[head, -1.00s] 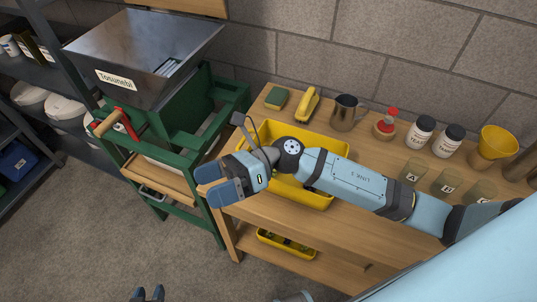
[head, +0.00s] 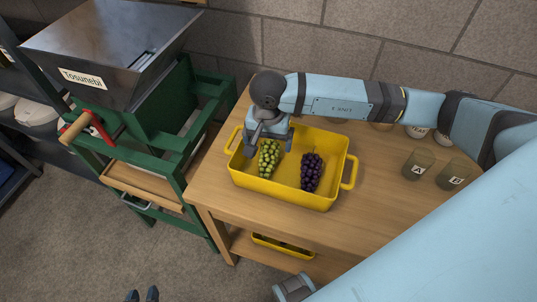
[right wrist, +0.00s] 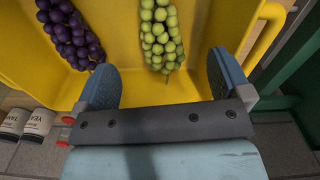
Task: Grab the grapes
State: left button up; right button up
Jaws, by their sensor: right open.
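A yellow crate (head: 290,196) with two side handles stands on the wooden bench. It holds a bunch of green grapes (head: 268,160) on the left and a bunch of dark purple grapes (head: 312,172) on the right. My right gripper (head: 268,143) is open over the crate's back left part, just behind the green grapes. In the right wrist view the open fingers (right wrist: 163,80) point at the green grapes (right wrist: 160,35), with the purple grapes (right wrist: 73,30) off to the left.
A green-framed machine with a metal hopper (head: 110,45) stands left of the bench. A lower shelf holds another yellow container (head: 283,247). Bare bench top lies right of the crate.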

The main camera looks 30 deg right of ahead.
aim_at(268, 152)
notch_tip(268, 152, down, 7)
jog(key=shift+f, duration=0.15)
jog(key=c, duration=0.8)
